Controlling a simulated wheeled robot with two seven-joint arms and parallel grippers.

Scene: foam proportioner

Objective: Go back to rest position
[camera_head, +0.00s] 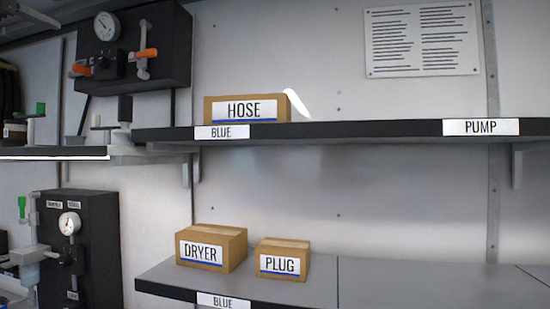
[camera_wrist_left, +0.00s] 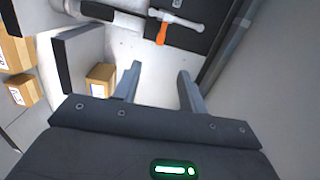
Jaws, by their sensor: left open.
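My left gripper (camera_wrist_left: 158,85) shows in the left wrist view. Its two fingers are spread apart, with nothing between them. Neither gripper shows in the head view, and my right gripper is in no view. A brown HOSE box (camera_head: 247,108) stands on the upper shelf. A brown DRYER box (camera_head: 211,247) and a smaller PLUG box (camera_head: 282,259) stand side by side on the lower shelf.
The upper shelf (camera_head: 380,131) is bare between the HOSE box and the PUMP label (camera_head: 481,127). The lower shelf (camera_head: 420,285) is clear to the right. Dark panels with a gauge (camera_head: 107,27) and orange-handled valves (camera_head: 146,54) hang at the left. Another gauged unit (camera_head: 90,235) stands below.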

